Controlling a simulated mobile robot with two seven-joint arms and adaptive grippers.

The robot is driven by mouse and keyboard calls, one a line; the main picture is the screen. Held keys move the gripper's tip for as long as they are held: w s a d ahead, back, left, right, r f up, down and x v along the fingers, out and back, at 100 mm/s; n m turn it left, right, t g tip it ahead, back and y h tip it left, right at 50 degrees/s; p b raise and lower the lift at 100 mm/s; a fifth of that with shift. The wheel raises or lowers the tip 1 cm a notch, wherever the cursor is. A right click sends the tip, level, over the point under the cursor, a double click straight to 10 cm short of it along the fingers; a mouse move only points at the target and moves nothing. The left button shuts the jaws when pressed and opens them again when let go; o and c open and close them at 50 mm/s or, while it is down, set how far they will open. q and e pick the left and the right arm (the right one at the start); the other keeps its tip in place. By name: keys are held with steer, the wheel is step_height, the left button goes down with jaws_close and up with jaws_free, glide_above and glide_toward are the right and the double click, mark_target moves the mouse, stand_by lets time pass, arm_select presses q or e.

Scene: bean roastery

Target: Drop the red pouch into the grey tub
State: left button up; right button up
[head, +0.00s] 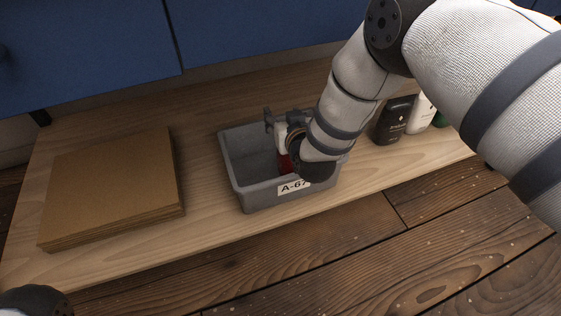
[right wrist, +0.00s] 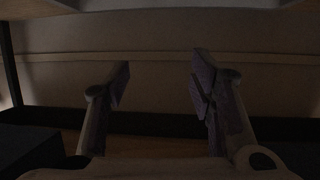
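The grey tub (head: 231,167), labelled "A-67", stands on the wooden shelf board in the head view. A patch of the red pouch (head: 285,164) shows inside the tub, below my right gripper. The rest of the pouch is hidden by my right wrist and gripper. My right gripper (head: 276,124) is over the tub, near its back rim. In the dark right wrist view its two fingers (right wrist: 158,85) are spread, with nothing visible between them. My left gripper is not in view.
A stack of brown cardboard (head: 112,188) lies left of the tub. Dark and white bottles, the dark one (head: 394,121) nearest, stand to the right, partly behind my right arm. Blue cabinet fronts (head: 85,45) rise behind. Bare board lies between cardboard and tub.

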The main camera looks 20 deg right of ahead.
steer(key=d+v, duration=0.1)
steer(key=v, duration=1.1)
steer(key=shift+a, duration=0.45)
